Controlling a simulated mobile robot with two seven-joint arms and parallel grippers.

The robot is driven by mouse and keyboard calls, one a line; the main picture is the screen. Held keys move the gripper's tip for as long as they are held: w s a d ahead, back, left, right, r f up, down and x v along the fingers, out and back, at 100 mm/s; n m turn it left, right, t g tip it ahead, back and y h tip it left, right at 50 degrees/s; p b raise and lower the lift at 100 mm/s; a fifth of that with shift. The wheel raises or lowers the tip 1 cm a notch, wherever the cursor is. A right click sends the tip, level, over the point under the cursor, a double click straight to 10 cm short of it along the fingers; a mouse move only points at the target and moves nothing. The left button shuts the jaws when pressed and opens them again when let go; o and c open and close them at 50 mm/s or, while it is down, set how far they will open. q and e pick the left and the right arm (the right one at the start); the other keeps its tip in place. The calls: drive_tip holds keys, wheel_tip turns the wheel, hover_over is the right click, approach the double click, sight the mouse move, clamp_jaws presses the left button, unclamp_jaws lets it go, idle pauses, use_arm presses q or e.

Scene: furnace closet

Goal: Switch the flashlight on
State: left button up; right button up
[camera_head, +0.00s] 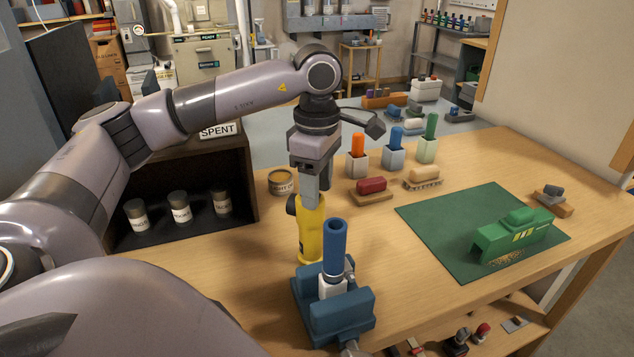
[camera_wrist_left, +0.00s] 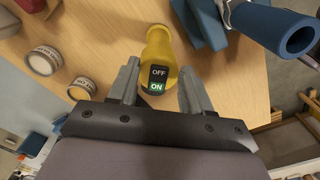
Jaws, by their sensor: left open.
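The yellow flashlight (camera_head: 311,240) stands on the wooden workbench, just behind a blue vise. The left wrist view shows the yellow flashlight body (camera_wrist_left: 160,45) with a rocker switch (camera_wrist_left: 158,79) facing the camera. The switch's OFF half is dark and its ON half is green. My left gripper (camera_head: 312,192) points down at the flashlight and covers part of it in the head view. In the wrist view its open fingers (camera_wrist_left: 160,88) lie on both sides of the switch end. I cannot tell whether they touch it. My right gripper is not in view.
The blue vise (camera_head: 335,313) holds an upright blue tube (camera_head: 335,245) close in front of the flashlight. A round tin (camera_head: 281,182) and a dark SPENT box (camera_head: 180,232) with jars stand left. A green mat (camera_head: 440,215) carries a green block tool (camera_head: 510,236) at right.

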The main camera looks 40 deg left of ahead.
use_arm(q)
clamp_jaws()
drive_tip(key=shift+a+f+h+b, duration=0.15)
drive_tip(key=shift+h+b, duration=0.25)
drive_tip(key=shift+b, duration=0.2)
drive_tip(key=h+b, duration=0.1)
drive_tip(key=t+h+b, duration=0.1)
drive_tip(key=shift+s+a+b, duration=0.15)
drive_tip(key=shift+a+b, duration=0.15)
drive_tip(key=shift+a+t+h+b, duration=0.2)
drive_tip(key=shift+t+h+b, duration=0.1)
drive_tip(key=shift+h+b, duration=0.6)
drive_tip(key=shift+r, duration=0.35)
unclamp_jaws()
